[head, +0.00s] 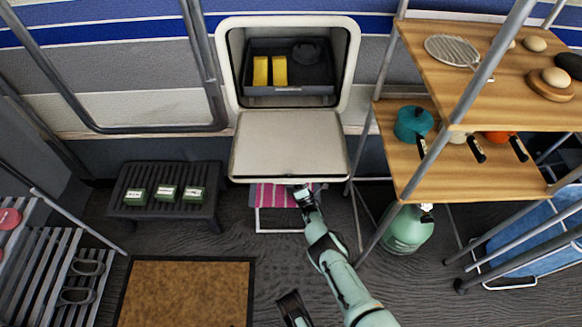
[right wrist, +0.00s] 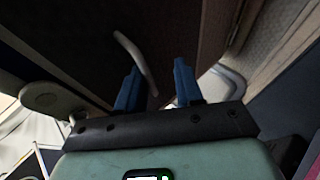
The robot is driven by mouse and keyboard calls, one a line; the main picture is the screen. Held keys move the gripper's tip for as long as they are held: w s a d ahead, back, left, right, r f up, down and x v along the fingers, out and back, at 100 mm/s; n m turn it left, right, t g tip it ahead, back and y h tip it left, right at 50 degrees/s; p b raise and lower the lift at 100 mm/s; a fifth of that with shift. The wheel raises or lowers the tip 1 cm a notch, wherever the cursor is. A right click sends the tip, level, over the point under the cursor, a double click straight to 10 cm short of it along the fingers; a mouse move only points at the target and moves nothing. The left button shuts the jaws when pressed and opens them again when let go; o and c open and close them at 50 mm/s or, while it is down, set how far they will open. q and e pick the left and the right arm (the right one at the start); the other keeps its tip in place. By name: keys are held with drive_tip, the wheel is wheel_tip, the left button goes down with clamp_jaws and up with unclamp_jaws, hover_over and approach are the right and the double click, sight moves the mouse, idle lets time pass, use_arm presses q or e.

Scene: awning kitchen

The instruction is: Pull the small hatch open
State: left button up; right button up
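The small hatch's door (head: 289,146) is folded down below its opening in the wall, about level, with its pale inner face up. My right arm reaches up from the bottom, and its gripper (head: 301,189) is at the door's front edge, partly hidden under it. In the right wrist view the blue fingers (right wrist: 157,84) are apart. A pale bar handle (right wrist: 136,62) on a dark panel lies near the left finger, with its end between the fingers; I cannot tell whether they touch. A dark part at the bottom, apparently my left gripper (head: 293,309), is far below the door.
Inside the opening is a dark tray (head: 290,91) with two yellow blocks (head: 270,71). A shelf rack (head: 420,155) and a green gas bottle (head: 408,230) stand at right. A low dark table (head: 167,211) and a brown mat (head: 187,292) are at left.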

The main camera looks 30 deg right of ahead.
drive_tip(key=v, duration=1.3)
drive_tip(key=shift+f, duration=0.2)
drive_tip(key=shift+s, duration=0.1)
